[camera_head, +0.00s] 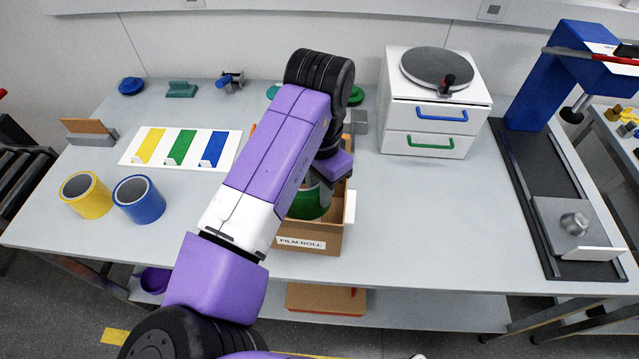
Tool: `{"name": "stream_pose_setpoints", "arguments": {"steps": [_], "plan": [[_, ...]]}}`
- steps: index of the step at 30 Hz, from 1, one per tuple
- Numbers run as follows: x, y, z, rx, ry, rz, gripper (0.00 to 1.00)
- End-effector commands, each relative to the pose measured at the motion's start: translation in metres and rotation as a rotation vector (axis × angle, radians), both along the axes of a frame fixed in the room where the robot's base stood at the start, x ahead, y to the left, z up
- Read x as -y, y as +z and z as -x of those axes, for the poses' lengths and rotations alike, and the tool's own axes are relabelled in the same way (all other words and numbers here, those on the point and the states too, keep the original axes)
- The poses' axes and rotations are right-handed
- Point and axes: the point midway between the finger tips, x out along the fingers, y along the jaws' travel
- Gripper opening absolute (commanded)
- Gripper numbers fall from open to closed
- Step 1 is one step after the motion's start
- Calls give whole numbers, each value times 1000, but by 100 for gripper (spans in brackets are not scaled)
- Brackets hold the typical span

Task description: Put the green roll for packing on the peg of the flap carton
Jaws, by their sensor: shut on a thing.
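The flap carton (316,244) is an open brown box labelled "FILM ROLL" in the middle of the table, near its front edge. The green roll (309,204) shows partly inside or just above the carton, behind my arm. My gripper (322,181) is at the carton and shut on the green roll; its fingers are mostly hidden by my own arm. The peg is hidden from view. I cannot tell whether the roll is around the peg or beside it.
A yellow roll (92,204) and a blue roll (147,207) stand at the left. A colour-striped board (128,160) lies behind them. A white drawer unit (393,146) stands right of the carton, and a blue press (533,95) farther right. The table between carton and press is clear.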

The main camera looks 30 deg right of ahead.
Motion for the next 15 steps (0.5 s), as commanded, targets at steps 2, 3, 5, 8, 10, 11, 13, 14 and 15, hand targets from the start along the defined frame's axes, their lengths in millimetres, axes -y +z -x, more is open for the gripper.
{"name": "stream_pose_setpoints", "arguments": {"steps": [2,3,5,8,10,11,13,14,15], "plan": [[0,1,-1,2,0,1,0],[0,2,-1,2,0,1,0],[0,2,-1,2,-1,1,0],[0,2,0,0,-6,2,0],[0,-1,0,-1,-8,2,0],[0,-3,0,-1,-8,2,0],[0,-8,0,-1,-8,2,0],[0,-10,0,-1,-8,1,0],[0,-13,0,-1,-8,1,0]]}}
